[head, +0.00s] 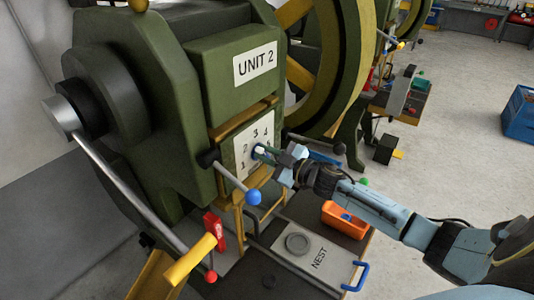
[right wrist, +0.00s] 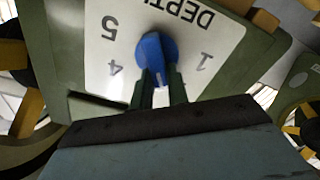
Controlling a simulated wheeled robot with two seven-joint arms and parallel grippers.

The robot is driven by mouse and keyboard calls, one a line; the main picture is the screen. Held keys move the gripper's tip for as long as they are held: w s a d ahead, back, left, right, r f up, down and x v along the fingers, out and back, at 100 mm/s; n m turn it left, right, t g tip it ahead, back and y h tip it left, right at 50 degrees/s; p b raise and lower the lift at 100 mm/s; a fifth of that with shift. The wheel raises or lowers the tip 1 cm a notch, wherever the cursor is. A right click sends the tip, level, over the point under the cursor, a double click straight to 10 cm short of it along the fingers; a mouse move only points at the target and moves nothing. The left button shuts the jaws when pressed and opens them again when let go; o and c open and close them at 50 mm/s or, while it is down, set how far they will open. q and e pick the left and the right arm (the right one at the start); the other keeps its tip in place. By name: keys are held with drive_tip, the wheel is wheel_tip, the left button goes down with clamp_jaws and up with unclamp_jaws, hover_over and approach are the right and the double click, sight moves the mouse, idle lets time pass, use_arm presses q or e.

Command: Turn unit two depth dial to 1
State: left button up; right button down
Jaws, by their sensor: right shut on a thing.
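The unit two machine (head: 190,95) carries a white dial plate (head: 245,137) below its "UNIT 2" label (head: 255,62). My right gripper (head: 264,151) reaches in from the right and is shut on the blue depth dial (right wrist: 156,55). In the right wrist view the plate (right wrist: 105,60) appears upside down, with 5 and 4 left of the dial and 1 (right wrist: 205,60) to its right. A pale mark on the dial seems to point down, between 4 and 1; my gripper hides the plate there. My left gripper is out of view.
A lever with a blue ball (head: 253,197) sticks out just below the plate. A yellow-handled lever (head: 192,258) is at lower left. Below are a "NEST" plate (head: 325,262) and an orange bin (head: 345,219). A large flywheel (head: 345,70) stands behind my gripper. Open floor lies to the right.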

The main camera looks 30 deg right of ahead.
drive_tip(key=shift+s+a+f+n+b, duration=0.1)
drive_tip(key=shift+f+n+b, duration=0.4)
drive_tip(key=shift+n, duration=1.65)
drive_tip(key=shift+a+f+n+b, duration=0.15)
drive_tip(key=shift+n+b, duration=0.8)
drive_tip(key=shift+n, duration=1.25)
drive_tip(key=shift+s+a+f+n+b, duration=0.2)
drive_tip(key=shift+n+b, duration=0.5)
drive_tip(key=shift+n, duration=1.45)
drive_tip(key=shift+w+d, duration=0.1)
drive_tip(key=shift+w, duration=0.05)
drive_tip(key=c, duration=1.4)
unclamp_jaws()
drive_tip(key=shift+o, duration=0.2)
drive_tip(key=b+v, duration=0.1)
drive_tip(key=v, duration=1.2)
drive_tip(key=shift+s+b, duration=0.2)
drive_tip(key=shift+b, duration=0.15)
